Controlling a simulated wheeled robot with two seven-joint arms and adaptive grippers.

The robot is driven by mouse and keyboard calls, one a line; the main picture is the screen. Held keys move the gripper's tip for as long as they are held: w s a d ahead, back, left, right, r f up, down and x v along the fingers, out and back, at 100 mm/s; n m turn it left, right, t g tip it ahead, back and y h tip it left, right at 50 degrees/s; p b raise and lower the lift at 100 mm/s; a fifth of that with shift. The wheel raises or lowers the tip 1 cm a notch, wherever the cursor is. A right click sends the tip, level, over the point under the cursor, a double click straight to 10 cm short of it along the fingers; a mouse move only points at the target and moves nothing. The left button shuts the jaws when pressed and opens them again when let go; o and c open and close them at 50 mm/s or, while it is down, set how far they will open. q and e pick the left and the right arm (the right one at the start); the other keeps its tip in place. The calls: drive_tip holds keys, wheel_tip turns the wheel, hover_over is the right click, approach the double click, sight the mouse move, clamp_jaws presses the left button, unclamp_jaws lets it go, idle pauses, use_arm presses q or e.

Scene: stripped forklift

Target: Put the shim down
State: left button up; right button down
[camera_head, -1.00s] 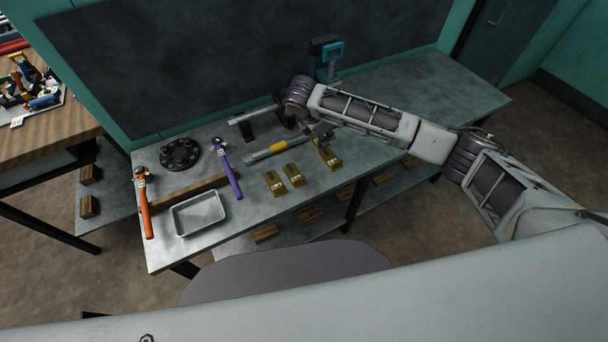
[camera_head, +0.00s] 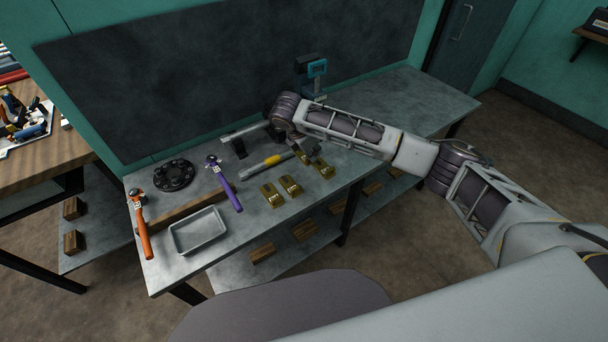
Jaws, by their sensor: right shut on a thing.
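My right gripper (camera_head: 312,150) reaches over the bench from the right. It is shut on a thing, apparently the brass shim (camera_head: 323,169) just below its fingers. The fingers are small and dark here, so the grip itself is hard to make out. I cannot tell whether this piece touches the bench top or is slightly above it. Two similar brass pieces, one (camera_head: 272,196) farther left and one (camera_head: 290,186) nearer, lie on the bench to its left. My left gripper is not in view.
The grey bench (camera_head: 395,120) also carries a metal tray (camera_head: 199,231), an orange-handled tool (camera_head: 144,239), a purple-handled tool (camera_head: 228,186), a dark round flange (camera_head: 173,175) and a yellow-banded bar (camera_head: 268,162). A teal device (camera_head: 316,70) stands behind. The bench's right end is clear.

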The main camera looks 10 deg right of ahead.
drive_tip(key=shift+f, duration=0.1)
drive_tip(key=shift+f, duration=3.05)
drive_tip(key=shift+f, duration=1.85)
drive_tip(key=shift+f, duration=0.1)
drive_tip(key=c, duration=1.6)
unclamp_jaws()
drive_tip(key=shift+o, duration=0.3)
drive_tip(key=shift+v, duration=6.1)
